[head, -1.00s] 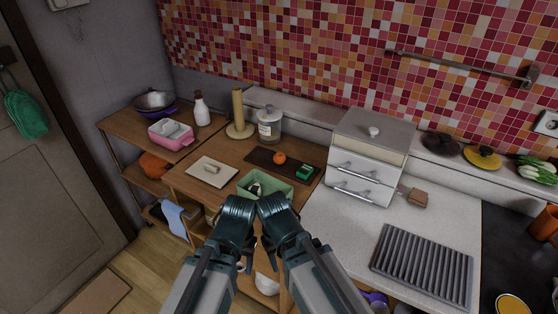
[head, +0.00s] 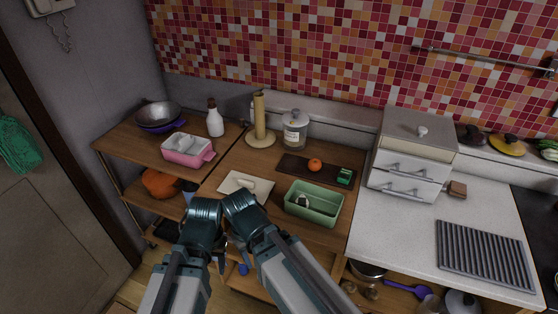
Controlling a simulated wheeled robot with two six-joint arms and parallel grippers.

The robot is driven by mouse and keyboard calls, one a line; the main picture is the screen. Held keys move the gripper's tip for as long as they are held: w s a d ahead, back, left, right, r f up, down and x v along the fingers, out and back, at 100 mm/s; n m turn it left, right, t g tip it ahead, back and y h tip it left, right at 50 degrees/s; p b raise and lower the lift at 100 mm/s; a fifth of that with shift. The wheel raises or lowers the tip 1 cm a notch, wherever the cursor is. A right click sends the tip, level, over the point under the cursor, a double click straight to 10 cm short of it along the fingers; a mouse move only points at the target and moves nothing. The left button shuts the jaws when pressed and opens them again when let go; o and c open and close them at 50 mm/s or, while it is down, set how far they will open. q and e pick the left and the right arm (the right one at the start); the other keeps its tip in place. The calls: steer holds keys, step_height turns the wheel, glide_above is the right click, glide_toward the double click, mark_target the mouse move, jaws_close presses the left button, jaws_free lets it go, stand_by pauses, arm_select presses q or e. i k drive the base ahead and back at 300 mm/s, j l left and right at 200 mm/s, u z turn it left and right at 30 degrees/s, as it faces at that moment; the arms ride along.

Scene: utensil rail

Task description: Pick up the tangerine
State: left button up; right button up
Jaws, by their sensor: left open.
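The tangerine (head: 314,164) is a small orange ball resting on a dark rectangular board on the wooden counter. It is in plain view, with a green block beside it on the right. My left gripper (head: 218,263) is open, low in front of the counter, well short of the tangerine and below it in the picture. My right arm (head: 252,218) is folded beside the left one. Its gripper is mostly hidden, and its jaws cannot be made out.
A green tub (head: 338,212) stands in front of the dark board (head: 291,168). A glass jar (head: 295,131) and a paper-towel holder (head: 259,122) stand behind. A pale board (head: 233,183) lies left. A drawer box (head: 405,183) stands right, beside a ribbed rack (head: 484,252).

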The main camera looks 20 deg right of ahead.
mark_target(315, 165)
steer(key=i+j, duration=0.1)
steer(key=j, duration=0.25)
steer(key=i+j, duration=0.15)
steer(key=j, duration=0.2)
steer(key=i+j, duration=0.1)
steer(key=j, duration=0.3)
steer(key=z, duration=1.7)
